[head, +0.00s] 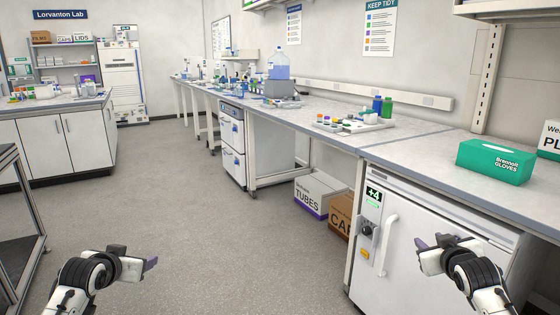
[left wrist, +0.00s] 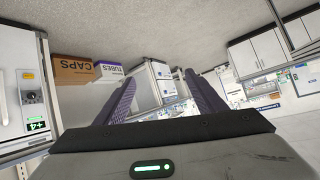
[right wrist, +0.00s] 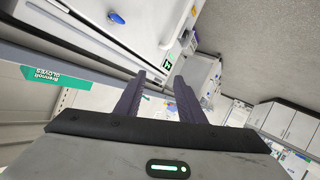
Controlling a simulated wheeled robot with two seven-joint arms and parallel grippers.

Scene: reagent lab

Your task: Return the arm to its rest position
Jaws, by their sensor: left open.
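My left gripper (head: 150,264) is low at the left of the head view, above the open floor. In the left wrist view its two purple fingers (left wrist: 160,85) stand well apart with nothing between them. My right gripper (head: 424,243) is at the lower right of the head view, in front of the white under-bench fridge (head: 400,262). In the right wrist view its fingers (right wrist: 159,85) stand apart, less widely, with nothing between them. Both grippers are empty, and no contact with furniture shows.
A long grey bench (head: 330,130) runs along the right, with a green glove box (head: 496,161) near its front edge. A TUBES box (head: 317,195) and a CAPS box (head: 341,215) stand beneath. A dark-framed cart (head: 22,235) is at the left. The middle floor (head: 190,195) is clear.

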